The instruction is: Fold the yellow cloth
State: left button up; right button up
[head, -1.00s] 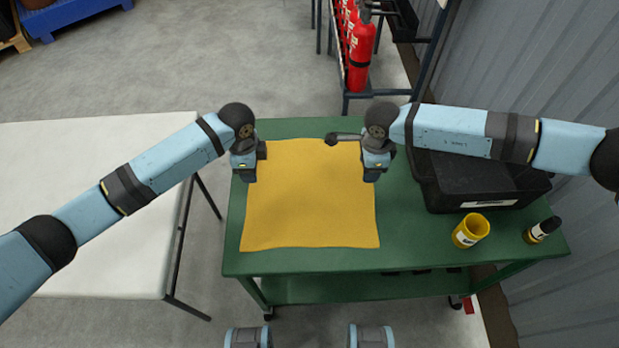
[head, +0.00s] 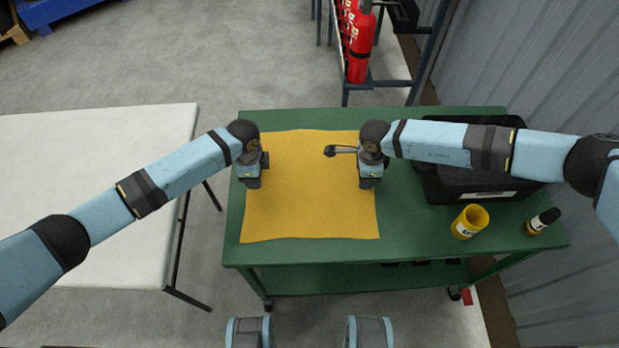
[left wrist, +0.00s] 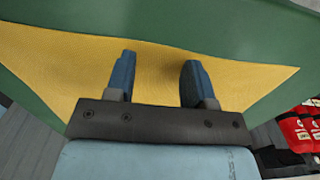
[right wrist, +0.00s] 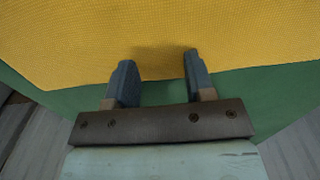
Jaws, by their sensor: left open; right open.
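The yellow cloth (head: 310,205) lies spread flat and unfolded on the green cart top (head: 410,235). My left gripper (head: 251,185) is open and empty over the cloth's left edge. In the left wrist view its fingers (left wrist: 158,75) are apart above the cloth (left wrist: 75,65). My right gripper (head: 369,185) is open and empty over the cloth's right edge. In the right wrist view its fingers (right wrist: 159,68) are apart over the cloth (right wrist: 80,45), close to its border. The grippers hide small parts of both side edges; I cannot tell whether the fingertips touch the cloth.
A white table (head: 90,200) is at left. Red extinguishers (head: 360,45) stand in a rack beyond the cart.

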pick_arm(q)
jog(key=shift+f, duration=0.2)
pick_arm(e)
jog(key=shift+f, duration=0.2)
pick_arm(q)
grip_shut()
pick_arm(e)
grip_shut()
pick_arm(q)
jog(key=shift+r, duration=0.15)
pick_arm(e)
jog(key=shift+r, duration=0.1)
